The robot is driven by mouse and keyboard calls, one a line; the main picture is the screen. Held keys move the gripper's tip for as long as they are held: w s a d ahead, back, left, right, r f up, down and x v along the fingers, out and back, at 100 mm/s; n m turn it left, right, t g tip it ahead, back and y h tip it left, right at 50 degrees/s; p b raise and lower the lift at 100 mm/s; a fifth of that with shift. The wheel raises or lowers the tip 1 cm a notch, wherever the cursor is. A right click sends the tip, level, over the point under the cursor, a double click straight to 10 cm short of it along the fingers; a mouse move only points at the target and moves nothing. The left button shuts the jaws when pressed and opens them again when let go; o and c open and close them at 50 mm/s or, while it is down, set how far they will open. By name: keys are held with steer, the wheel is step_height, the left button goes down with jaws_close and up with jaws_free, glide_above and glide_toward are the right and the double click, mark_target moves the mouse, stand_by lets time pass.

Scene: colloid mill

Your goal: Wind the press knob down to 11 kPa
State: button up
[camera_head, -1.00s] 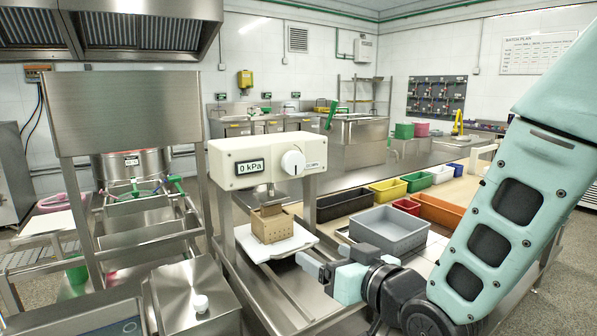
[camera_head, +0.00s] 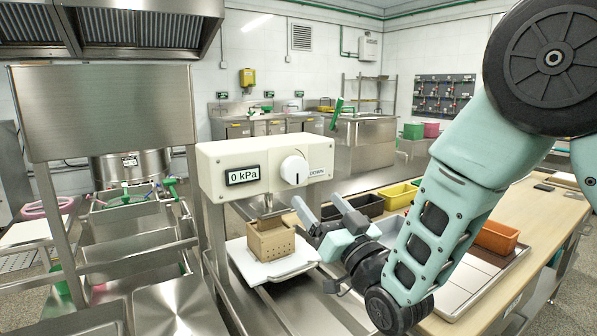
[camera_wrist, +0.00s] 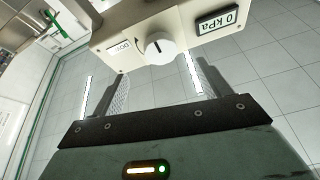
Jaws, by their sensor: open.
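The press head is a cream box (camera_head: 215,165) on posts, with a display (camera_head: 243,176) reading 0 kPa. Its white round knob (camera_head: 294,169) sits on the front face, beside a label reading DOWN. In the wrist view the knob (camera_wrist: 160,50) lies ahead between my fingers, with the display (camera_wrist: 218,21) to its right. A tan perforated box (camera_head: 271,240) stands on a white plate (camera_head: 262,273) under the press. My gripper (camera_head: 322,208) is open and empty, below and right of the knob and apart from it. Its fingers point up toward the press.
Yellow (camera_head: 400,196) and orange (camera_head: 496,237) bins stand on the bench to the right, partly behind my arm. The space between my gripper and the knob looks clear.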

mark_target(297, 175)
steer(key=p+x, duration=0.1)
steer(key=x, duration=0.8)
steer(key=shift+w+a+r+p, duration=0.1)
steer(key=shift+w+a+p, duration=0.05)
steer(key=shift+p, duration=0.2)
steer(key=shift+c, duration=0.4)
steer(key=c, duration=0.9)
